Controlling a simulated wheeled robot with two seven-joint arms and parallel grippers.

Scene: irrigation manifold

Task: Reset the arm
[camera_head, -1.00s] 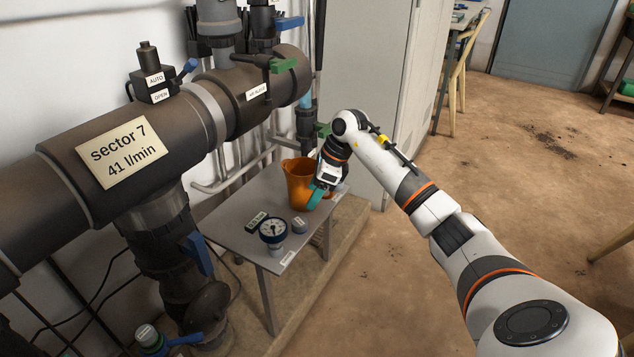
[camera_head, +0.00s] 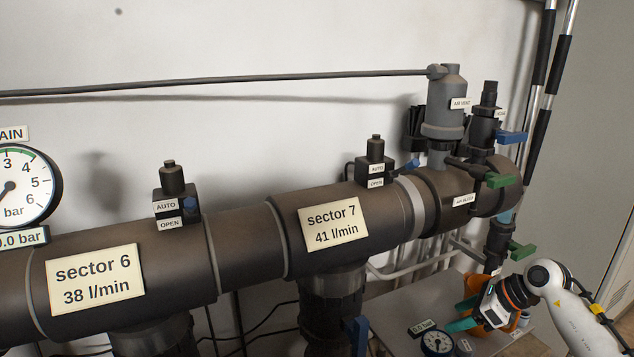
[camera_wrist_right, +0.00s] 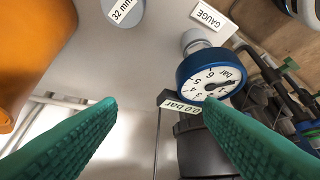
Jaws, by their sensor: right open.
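My right arm reaches in at the lower right of the head view. Its gripper (camera_head: 458,315), with teal fingers, is open and empty over the small grey table, in front of the orange jug (camera_head: 521,322), which it partly hides. In the right wrist view the two green fingers (camera_wrist_right: 159,104) stand wide apart with nothing between them. A small blue-rimmed pressure gauge (camera_wrist_right: 211,77) lies beyond the right fingertip; it also shows in the head view (camera_head: 437,342). My left gripper is not in view.
The grey table (camera_head: 400,306) also holds a round grey piece marked 32 mm (camera_wrist_right: 122,10) and a GAUGE label (camera_wrist_right: 213,16). The thick manifold pipe (camera_head: 245,245) runs left of my arm, with green and blue valve handles near the gripper.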

